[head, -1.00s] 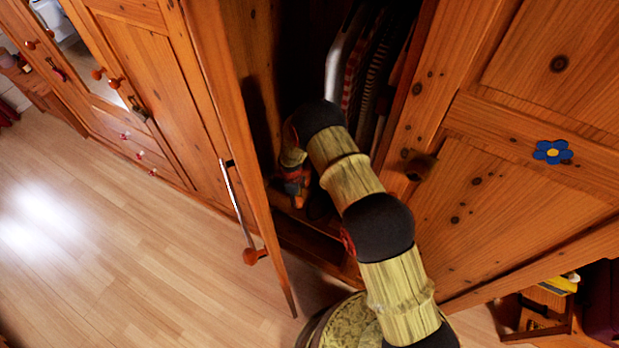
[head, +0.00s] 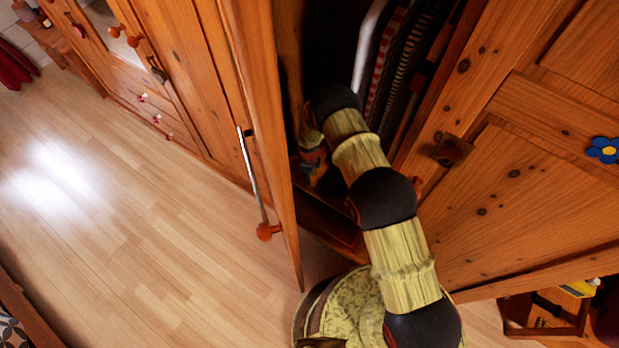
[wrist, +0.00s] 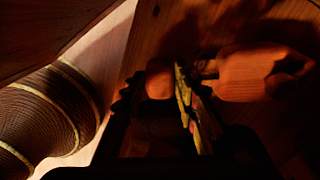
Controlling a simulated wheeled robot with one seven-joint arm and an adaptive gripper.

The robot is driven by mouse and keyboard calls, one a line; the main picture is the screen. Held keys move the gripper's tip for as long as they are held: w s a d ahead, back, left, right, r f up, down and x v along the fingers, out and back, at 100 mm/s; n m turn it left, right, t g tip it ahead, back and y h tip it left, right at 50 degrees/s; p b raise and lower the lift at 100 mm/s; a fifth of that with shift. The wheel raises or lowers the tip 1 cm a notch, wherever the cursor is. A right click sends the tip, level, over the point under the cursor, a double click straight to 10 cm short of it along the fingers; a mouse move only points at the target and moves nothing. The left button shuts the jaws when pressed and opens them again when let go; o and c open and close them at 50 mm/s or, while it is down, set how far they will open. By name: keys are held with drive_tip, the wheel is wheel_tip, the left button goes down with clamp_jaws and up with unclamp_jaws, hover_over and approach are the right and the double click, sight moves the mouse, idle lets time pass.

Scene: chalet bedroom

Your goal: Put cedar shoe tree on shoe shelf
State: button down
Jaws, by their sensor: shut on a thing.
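My gripper (head: 314,160) is inside the open wardrobe, low down behind the open door and partly hidden by my arm. In the wrist view the gripper (wrist: 158,88) is shut on the orange-brown knob end of what looks like the cedar shoe tree (wrist: 159,79). A larger rounded wooden piece (wrist: 245,76) shows to the right of the fingers, in shadow; whether it belongs to the same shoe tree I cannot tell. A low wooden ledge (head: 328,222) runs across the wardrobe bottom; I cannot tell if it is the shoe shelf.
The open wardrobe door (head: 250,110) with an orange knob stands close left of my arm. Hanging clothes (head: 395,65) fill the back. A closed door with a blue flower (head: 604,150) is at right. A small wooden rack (head: 545,315) stands lower right. The left floor (head: 130,210) is clear.

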drive_tip(key=shift+w+f, duration=0.1)
drive_tip(key=shift+f, duration=0.1)
drive_tip(key=shift+f, duration=0.2)
drive_tip(key=c, duration=1.5)
unclamp_jaws()
drive_tip(key=shift+o, duration=0.6)
drive_tip(key=shift+r, duration=0.1)
wheel_tip(320, 180, up, 12)
drive_tip(key=p, duration=0.3)
drive_tip(key=shift+s+a, duration=0.1)
drive_tip(key=shift+s, duration=0.1)
